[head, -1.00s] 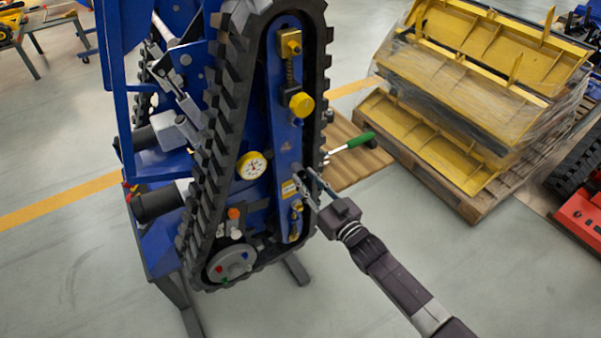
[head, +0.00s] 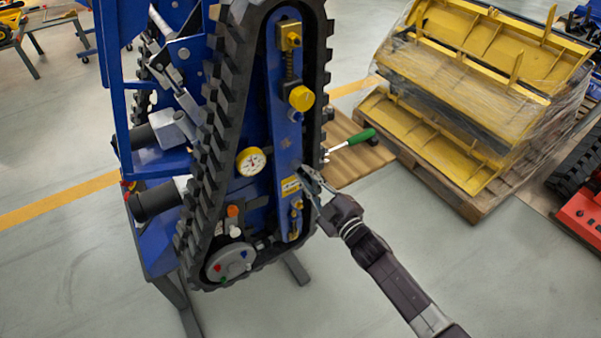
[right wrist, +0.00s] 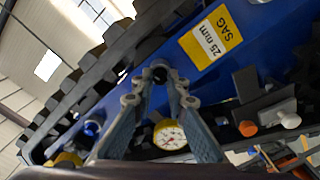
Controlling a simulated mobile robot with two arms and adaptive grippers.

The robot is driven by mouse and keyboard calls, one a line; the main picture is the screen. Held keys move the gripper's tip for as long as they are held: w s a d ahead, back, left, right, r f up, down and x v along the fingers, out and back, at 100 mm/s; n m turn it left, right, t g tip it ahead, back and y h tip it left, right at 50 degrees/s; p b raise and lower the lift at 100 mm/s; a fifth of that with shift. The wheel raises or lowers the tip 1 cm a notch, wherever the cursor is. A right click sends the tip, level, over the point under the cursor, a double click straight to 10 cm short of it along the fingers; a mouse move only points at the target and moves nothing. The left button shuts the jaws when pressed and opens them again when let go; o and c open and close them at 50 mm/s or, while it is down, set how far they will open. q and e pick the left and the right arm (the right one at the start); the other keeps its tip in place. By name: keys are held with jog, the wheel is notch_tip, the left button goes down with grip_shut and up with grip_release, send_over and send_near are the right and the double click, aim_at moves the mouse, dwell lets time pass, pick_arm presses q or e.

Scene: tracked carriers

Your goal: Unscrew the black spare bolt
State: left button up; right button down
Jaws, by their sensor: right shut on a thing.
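The black spare bolt (right wrist: 160,72) sits on the blue side plate of the tracked carrier, beside the yellow "25 mm SAG" label (right wrist: 211,37) in the right wrist view. My right gripper (right wrist: 160,80) has its fingertips closed around the bolt's head, one on each side. In the head view my right gripper (head: 301,174) reaches the blue plate (head: 284,145) from the lower right, just above the yellow label (head: 290,186). There the bolt is too small and covered to make out. My left gripper is not in view.
The black rubber track (head: 215,150) loops around the plate. A yellow knob (head: 301,98) is higher on the plate, and a dial gauge (head: 251,161) is to its left. A green-handled tool (head: 360,137) is behind. Yellow parts on a pallet (head: 470,200) stand at right; the floor in front is clear.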

jog(key=shift+n, duration=0.3)
jog(key=n+b, duration=0.3)
jog(key=n, duration=0.4)
jog(key=shift+f+n, duration=0.15)
jog(key=shift+n, duration=0.85)
jog(key=shift+r+n, duration=0.25)
jog(key=shift+n, duration=0.05)
